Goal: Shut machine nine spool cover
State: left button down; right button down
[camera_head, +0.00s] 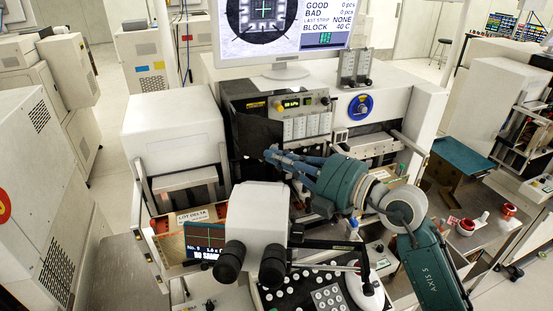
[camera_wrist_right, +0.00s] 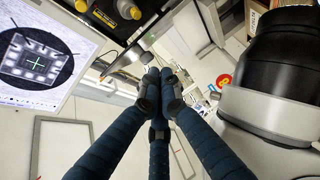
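A round blue disc (camera_head: 360,106) with a pale centre, which looks like the spool, sits on the front of the white machine, right of its control panel. I cannot make out a separate spool cover for certain. A dark panel (camera_head: 258,133) stands at the left of the control panel. My right gripper (camera_head: 268,154) reaches in from the right, its fingers pointing left in front of the machine, below the dark panel. In the right wrist view its fingertips (camera_wrist_right: 158,82) are drawn together with nothing seen between them. Contact with the panel cannot be told. My left gripper is out of view.
The white microscope head (camera_head: 256,215) with black eyepieces stands close below my right gripper. A monitor (camera_head: 283,35) is on top of the machine. A keypad panel (camera_head: 318,297) lies in front. Red-and-white containers (camera_head: 466,227) stand on the right-hand bench.

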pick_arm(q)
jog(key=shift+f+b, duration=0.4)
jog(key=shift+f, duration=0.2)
pick_arm(e)
jog(key=shift+w+d+f+n+g, duration=0.1)
jog(key=shift+w+d+n+g, duration=0.25)
jog(key=shift+d+n+g, duration=0.05)
